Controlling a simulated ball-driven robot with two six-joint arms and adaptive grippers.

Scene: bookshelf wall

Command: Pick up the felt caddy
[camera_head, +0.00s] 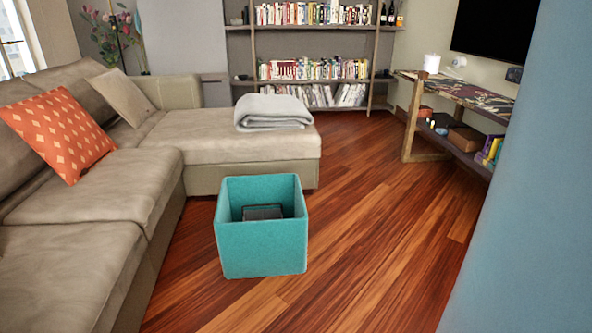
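The felt caddy (262,248) is a teal, open-topped square box. It stands upright on the wooden floor in the middle of the view, just in front of the sofa's chaise end. A dark grey item (262,212) shows inside it; I cannot tell what it is. Neither of my grippers is in view, and nothing touches the caddy from above.
A beige sofa (75,255) runs along the left, with an orange cushion (58,130) and a folded grey blanket (272,112). A bookshelf (313,40) stands at the back, a low console (455,95) at right. A blue-grey surface fills the right edge. Floor (375,240) right of the caddy is clear.

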